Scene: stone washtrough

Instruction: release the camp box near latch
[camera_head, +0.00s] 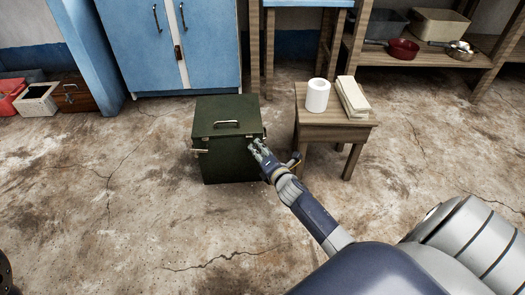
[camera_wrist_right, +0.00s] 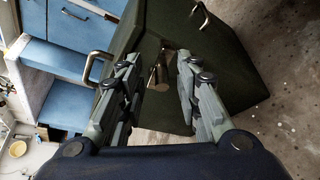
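The camp box (camera_head: 228,160) is a dark green box standing closed on the floor, with a metal handle (camera_head: 227,123) on its lid. My right gripper (camera_head: 253,146) is at the upper right part of its front. In the right wrist view, the box (camera_wrist_right: 225,65) lies ahead and my right gripper (camera_wrist_right: 160,66) has its two fingers apart. A metal latch (camera_wrist_right: 159,76) shows in the gap between them, and I cannot tell whether they touch it.
A small wooden table (camera_head: 335,127) with a white roll (camera_head: 317,96) and pale blocks (camera_head: 353,97) stands close to the right of the box and my right forearm. A blue cabinet (camera_head: 130,45) stands behind the box. The floor left of the box is clear.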

